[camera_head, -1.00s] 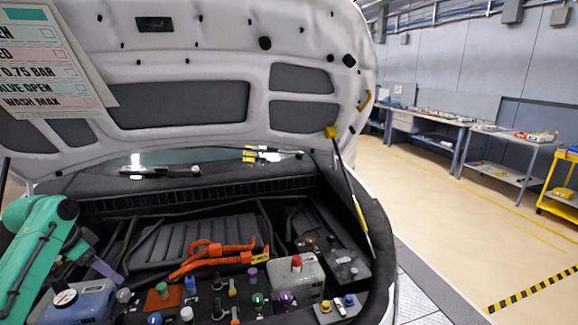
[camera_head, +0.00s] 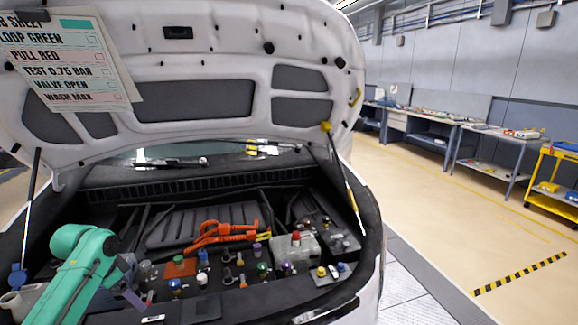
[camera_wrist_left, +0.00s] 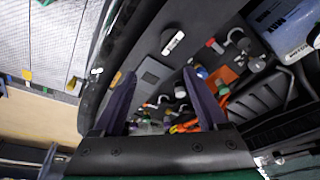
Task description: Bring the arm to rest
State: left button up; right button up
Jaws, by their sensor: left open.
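My left arm (camera_head: 75,265) is green and comes in from the lower left of the head view. My left gripper (camera_head: 132,298) hangs over the near left part of the engine bay, its purple finger pointing down and right. In the left wrist view, its two purple fingers (camera_wrist_left: 160,78) are spread apart with nothing held between them. Bay parts show beyond them, among them a grey square plate (camera_wrist_left: 150,76) and orange cables (camera_wrist_left: 186,126). Whether the fingers touch anything is hard to tell. My right gripper is not in view.
The car's raised hood (camera_head: 195,60) and its prop strut (camera_head: 345,180) stand over the bay. Caps, orange cables (camera_head: 225,232) and a grey reservoir with a red cap (camera_head: 296,248) crowd the bay. A check sheet (camera_head: 68,65) hangs upper left. Open floor (camera_head: 450,230) lies right.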

pick_arm(q)
jog(key=s+d+f, duration=0.9)
jog(key=d+f, duration=0.3)
jog(key=d, duration=0.2)
jog(key=s+d+n+y, duration=0.1)
jog(key=s+d+n, duration=0.35)
jog(key=s, duration=0.85)
notch_tip(320, 180, down, 28)
jog(key=s+b, duration=0.3)
jog(key=b, duration=0.3)
jog(key=s+a+f+g+b, duration=0.2)
jog(key=s+a+f+b, duration=0.1)
jog(key=s+f, duration=1.3)
notch_tip(320, 180, down, 3)
jog(key=shift+s+m+b, duration=0.15)
jog(key=shift+m+b, duration=0.3)
jog(key=shift+b, duration=0.05)
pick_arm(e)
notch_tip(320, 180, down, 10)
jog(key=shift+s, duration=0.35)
